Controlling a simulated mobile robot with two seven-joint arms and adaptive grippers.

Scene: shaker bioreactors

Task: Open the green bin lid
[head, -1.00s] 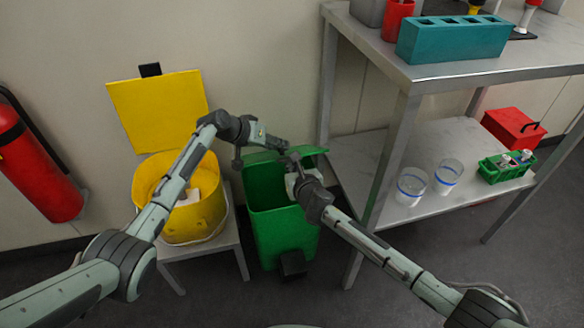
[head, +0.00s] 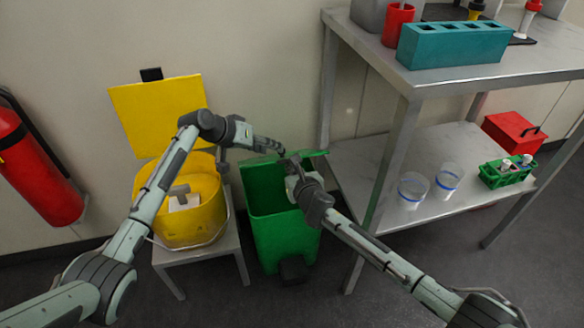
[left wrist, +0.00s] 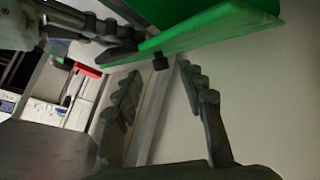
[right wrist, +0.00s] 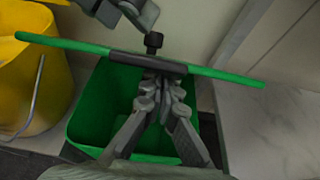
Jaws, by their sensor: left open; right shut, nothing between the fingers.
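The green bin (head: 285,235) stands on the floor between the yellow bin and the shelf table. Its green lid (head: 313,155) is raised at the back, and the bin's inside shows. In the right wrist view the lid (right wrist: 222,75) is nearly edge-on, with a dark grip at its middle. My right gripper (right wrist: 162,82) is shut and empty over the opening, its tips close to that grip; contact is unclear. My left gripper (head: 281,149) is open beside the lid's rear side. In the left wrist view its fingers (left wrist: 160,80) are apart below the lid (left wrist: 220,30), with nothing between them.
A yellow bin (head: 205,225) with its lid up stands on a small stool at the left. The metal shelf table (head: 400,125) is close on the right, with beakers (head: 412,190) and a green rack (head: 506,172) on its lower shelf. A fire extinguisher (head: 40,175) hangs far left.

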